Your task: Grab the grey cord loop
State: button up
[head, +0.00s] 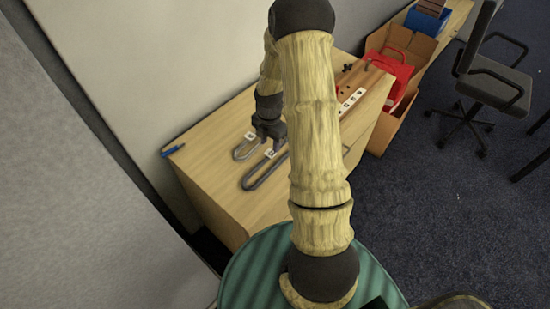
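Two U-shaped cord loops lie on the wooden table top (222,182). The shorter, lighter grey loop (236,153) lies nearer the wall, with a small white tag by its end. The longer, darker grey loop (252,183) lies in front of it, also with a white tag. I cannot tell for sure which is the task's grey cord loop. My gripper (270,138) is just above and beside the right ends of the loops. Its fingers are dark and small here, so its opening and any contact with a loop cannot be made out.
A blue pen-like object (173,150) lies at the table's left edge. A white strip with dark marks (351,100) and small dark items lie right of my arm, which hides the table's middle. A red bag (388,82), cardboard box (423,46) and office chair (492,82) stand beyond.

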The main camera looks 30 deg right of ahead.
aim_at(270, 154)
jog(key=shift+f+p, duration=0.45)
jog(key=shift+f, duration=2.1)
grip_shut()
